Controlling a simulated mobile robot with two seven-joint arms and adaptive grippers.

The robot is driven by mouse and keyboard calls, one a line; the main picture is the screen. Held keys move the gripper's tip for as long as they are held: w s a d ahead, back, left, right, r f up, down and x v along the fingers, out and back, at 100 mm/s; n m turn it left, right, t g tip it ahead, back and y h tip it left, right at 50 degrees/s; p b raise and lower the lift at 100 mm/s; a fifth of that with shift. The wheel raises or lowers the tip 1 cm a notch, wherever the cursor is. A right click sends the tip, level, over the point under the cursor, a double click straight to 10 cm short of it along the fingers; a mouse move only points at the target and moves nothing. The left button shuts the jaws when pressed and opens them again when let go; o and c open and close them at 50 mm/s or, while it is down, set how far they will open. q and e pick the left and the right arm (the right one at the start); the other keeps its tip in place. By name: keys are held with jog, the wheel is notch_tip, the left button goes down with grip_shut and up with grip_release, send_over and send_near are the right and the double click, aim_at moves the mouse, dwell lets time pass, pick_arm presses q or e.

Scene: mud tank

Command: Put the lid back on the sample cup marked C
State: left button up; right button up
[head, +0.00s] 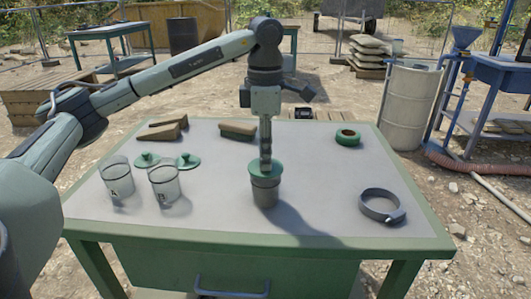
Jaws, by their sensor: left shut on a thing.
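My left gripper (265,160) points straight down over the middle of the table and is shut on a green lid (257,174). The lid is level at the mouth of a grey-green cup (265,193), which stands upright. I cannot tell whether the lid is fully seated. No letter can be read on this cup. To the left stand two clear open cups, one marked A (116,180) and one whose mark looks like B (164,183). Two more green lids, one on the left (147,160) and one on the right (188,161), lie behind them. My right gripper is out of view.
The green-edged table (320,200) has free room around the middle cup.

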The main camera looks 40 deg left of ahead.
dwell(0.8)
pick_arm(q)
jog(key=o, duration=1.3)
jog(key=shift+r, duration=0.1)
jog(key=shift+r+p, duration=2.7)
jog(key=shift+r, duration=0.7)
grip_shut()
